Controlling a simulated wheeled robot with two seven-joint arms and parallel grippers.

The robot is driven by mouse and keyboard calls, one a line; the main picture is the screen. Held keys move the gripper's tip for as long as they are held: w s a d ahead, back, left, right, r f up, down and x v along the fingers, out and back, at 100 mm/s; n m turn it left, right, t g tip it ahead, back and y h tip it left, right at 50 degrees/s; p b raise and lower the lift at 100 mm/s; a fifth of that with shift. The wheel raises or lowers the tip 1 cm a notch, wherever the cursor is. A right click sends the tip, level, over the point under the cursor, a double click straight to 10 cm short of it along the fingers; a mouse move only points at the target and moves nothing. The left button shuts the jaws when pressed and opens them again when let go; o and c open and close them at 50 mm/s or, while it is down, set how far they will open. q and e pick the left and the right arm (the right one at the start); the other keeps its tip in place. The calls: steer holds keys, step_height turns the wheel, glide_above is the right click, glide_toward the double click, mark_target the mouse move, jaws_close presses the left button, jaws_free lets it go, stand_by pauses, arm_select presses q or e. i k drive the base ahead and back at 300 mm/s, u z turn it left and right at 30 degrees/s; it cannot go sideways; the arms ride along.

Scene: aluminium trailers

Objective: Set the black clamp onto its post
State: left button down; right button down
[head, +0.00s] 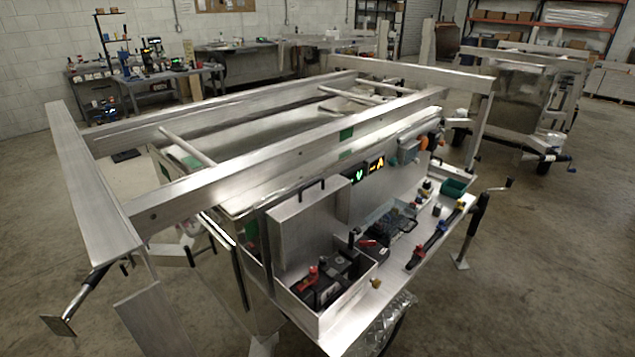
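An open metal box (345,304) at the front of the trailer holds a dark battery (340,272). A red clamp (308,281) lies at the battery's left side. A small black upright piece (352,238) at the battery's back edge may be the black clamp, but it is too small to be sure. The post cannot be made out clearly among the dark parts. Neither my left nor my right gripper is in view.
A raised metal lid (308,225) stands behind the box. Trailer rails (280,165) stretch behind.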

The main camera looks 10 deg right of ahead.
mark_target(356, 232)
steer(key=k, duration=0.5)
steer(key=z, duration=1.9)
steer(key=i, duration=2.9)
steer(key=u, duration=3.5)
steer(key=i, duration=0.5)
steer(key=u, duration=0.1)
